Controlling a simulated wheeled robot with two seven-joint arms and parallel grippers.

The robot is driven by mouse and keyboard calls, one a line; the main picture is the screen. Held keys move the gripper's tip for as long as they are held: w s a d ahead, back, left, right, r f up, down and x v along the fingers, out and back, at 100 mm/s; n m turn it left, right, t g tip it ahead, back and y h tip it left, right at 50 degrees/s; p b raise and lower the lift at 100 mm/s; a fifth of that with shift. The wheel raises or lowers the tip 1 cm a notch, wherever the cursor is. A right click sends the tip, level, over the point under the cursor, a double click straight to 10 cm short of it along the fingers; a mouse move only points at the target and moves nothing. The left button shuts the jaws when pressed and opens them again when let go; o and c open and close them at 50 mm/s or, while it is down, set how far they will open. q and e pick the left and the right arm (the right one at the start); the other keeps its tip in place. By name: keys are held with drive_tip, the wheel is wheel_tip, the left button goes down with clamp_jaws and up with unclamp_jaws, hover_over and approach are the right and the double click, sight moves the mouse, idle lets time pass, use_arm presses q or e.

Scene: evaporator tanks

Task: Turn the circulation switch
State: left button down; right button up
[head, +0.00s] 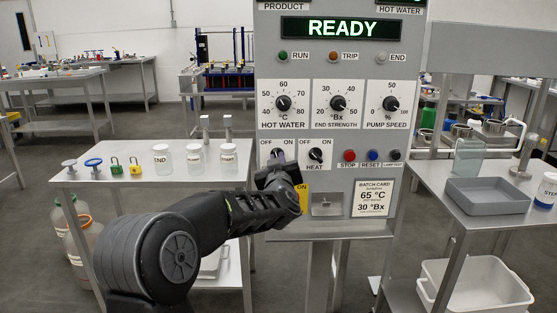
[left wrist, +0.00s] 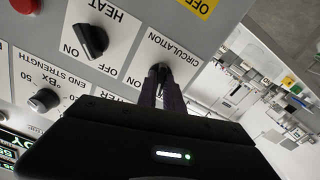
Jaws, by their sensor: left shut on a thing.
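The circulation switch (left wrist: 159,69) is a black rotary knob on a white plate marked CIRCULATION on the grey control panel. In the left wrist view my left gripper (left wrist: 162,80) has its two dark fingers shut around this knob. In the head view my left gripper (head: 278,161) reaches up to the panel and hides most of the knob and its lower label. The OFF and ON marks still show above it. The fingers hide which mark the knob points to. My right gripper is in neither view.
The HEAT knob (head: 316,155) sits close to the right, pointing toward OFF. Red stop (head: 349,156) and blue reset (head: 373,156) buttons follow. The display (head: 341,28) reads READY. A side table (head: 140,177) with jars stands left; a table with a grey tray (head: 487,196) stands right.

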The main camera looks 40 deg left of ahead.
use_arm(q)
drive_tip(key=shift+n+b, duration=0.9)
drive_tip(key=shift+n, duration=0.1)
drive_tip(key=shift+f, duration=0.1)
drive_tip(key=shift+n+b, duration=0.85)
drive_tip(key=shift+n, duration=0.25)
